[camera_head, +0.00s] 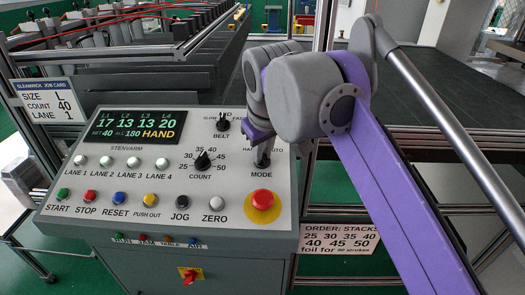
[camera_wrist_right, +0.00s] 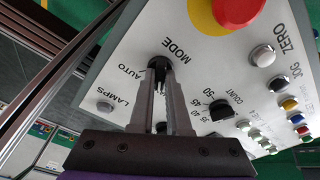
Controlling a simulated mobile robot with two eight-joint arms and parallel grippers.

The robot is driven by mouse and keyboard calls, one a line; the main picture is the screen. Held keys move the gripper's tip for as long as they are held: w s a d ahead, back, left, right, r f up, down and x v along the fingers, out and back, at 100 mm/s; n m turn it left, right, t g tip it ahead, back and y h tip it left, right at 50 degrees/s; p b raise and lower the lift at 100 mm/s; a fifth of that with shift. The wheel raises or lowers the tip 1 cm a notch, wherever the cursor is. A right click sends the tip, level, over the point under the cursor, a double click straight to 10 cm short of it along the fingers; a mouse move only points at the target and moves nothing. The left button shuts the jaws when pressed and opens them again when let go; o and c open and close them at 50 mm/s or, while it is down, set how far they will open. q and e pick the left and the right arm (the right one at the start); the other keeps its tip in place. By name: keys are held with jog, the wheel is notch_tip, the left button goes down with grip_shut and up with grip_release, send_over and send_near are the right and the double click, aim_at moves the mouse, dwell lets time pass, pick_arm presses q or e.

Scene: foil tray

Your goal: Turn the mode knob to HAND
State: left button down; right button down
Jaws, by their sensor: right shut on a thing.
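The control panel (camera_head: 140,215) carries a black mode knob (camera_wrist_right: 158,63) above the MODE label, right of the count knob (camera_head: 203,160). My right gripper (camera_head: 263,158) reaches down onto the mode knob and hides most of it in the head view. In the right wrist view my right gripper (camera_wrist_right: 160,82) is shut on the knob, one finger at each side. The AUTO label shows beside the fingers; the HAND label is mostly covered. The knob's pointer direction cannot be seen. The display (camera_head: 135,126) reads HAND in yellow. My left gripper is not in view.
A red emergency button (camera_head: 262,200) on a yellow disc stands just below the mode knob. The belt knob (camera_head: 223,124) is up and left of it. Lane buttons and a row of coloured buttons fill the left. A job card (camera_head: 50,99) hangs at the panel's left edge.

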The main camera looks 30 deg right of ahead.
jog(key=c, duration=0.9)
grip_release()
jog(key=shift+r, duration=0.1)
jog(key=v, duration=1)
jog(key=shift+s+r, duration=0.15)
jog(key=shift+r, duration=0.15)
